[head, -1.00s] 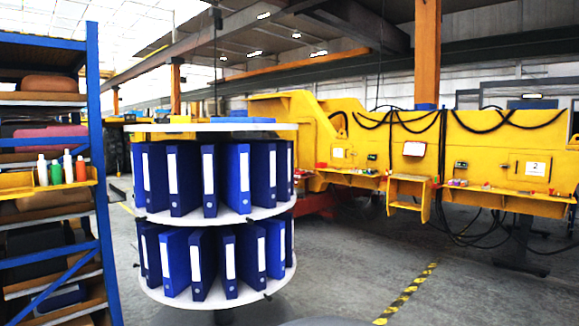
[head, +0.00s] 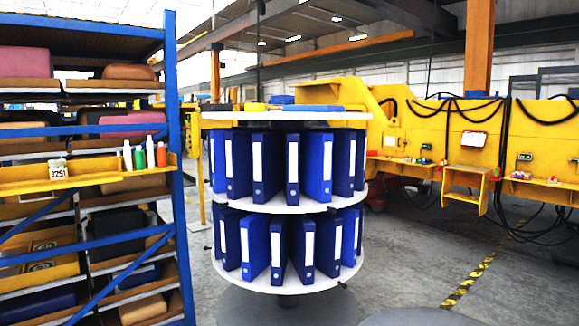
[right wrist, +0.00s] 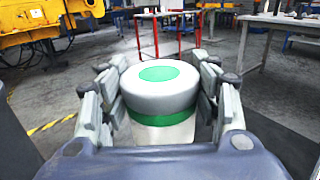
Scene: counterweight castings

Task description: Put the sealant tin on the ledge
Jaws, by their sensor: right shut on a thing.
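In the right wrist view my right gripper (right wrist: 163,108) is shut on a round white tin with a green disc on its lid and a green band, the sealant tin (right wrist: 160,88). The tin sits between the fingers with its lid in sight; its lower part is hidden. In the head view a yellow ledge (head: 90,181) runs along the front of the blue shelf rack at the left. Neither gripper shows in the head view.
A round carousel (head: 285,205) of blue binders stands right of the blue rack (head: 172,120). Yellow castings (head: 530,140) with hanging cables are behind at the right. Floor with a yellow-black strip (head: 468,280) lies open at the right.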

